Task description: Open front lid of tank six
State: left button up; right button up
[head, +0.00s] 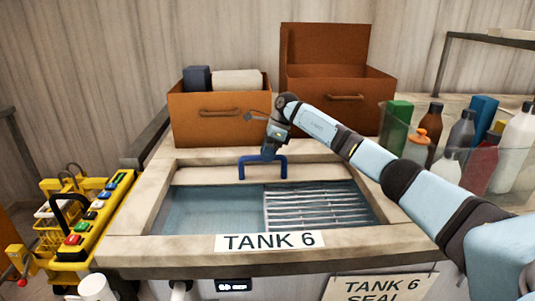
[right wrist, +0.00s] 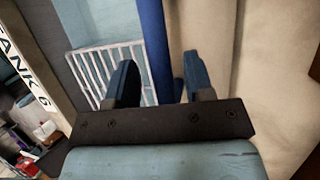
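Tank six (head: 165,243) is a pale, stone-like tank with a "TANK 6" label on its front rim. Its front opening is uncovered, showing bluish liquid and a white slatted rack (head: 315,207). A beige lid panel (head: 215,175) lies at the back of the opening. A blue bar handle (head: 242,170) stands up on it. My right gripper (head: 270,152) is at the handle. In the right wrist view its two fingers (right wrist: 160,82) stand apart on either side of the blue handle bar (right wrist: 152,40), with a gap by the right finger. My left gripper is not in view.
Two brown boxes (head: 205,125) stand behind the tank; the right one (head: 335,95) has its lid up. Bottles (head: 462,130) and a clear bin crowd the right side. A yellow control pendant (head: 95,225) is at the left. A hanging sign (head: 385,287) is at the front.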

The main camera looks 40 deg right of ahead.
jog(key=shift+r, duration=0.1)
jog(key=p+v, duration=0.6)
jog(key=v, duration=0.7)
jog(key=shift+d+r+p, duration=0.15)
jog(key=shift+r+p, duration=0.15)
jog(key=shift+p, duration=0.05)
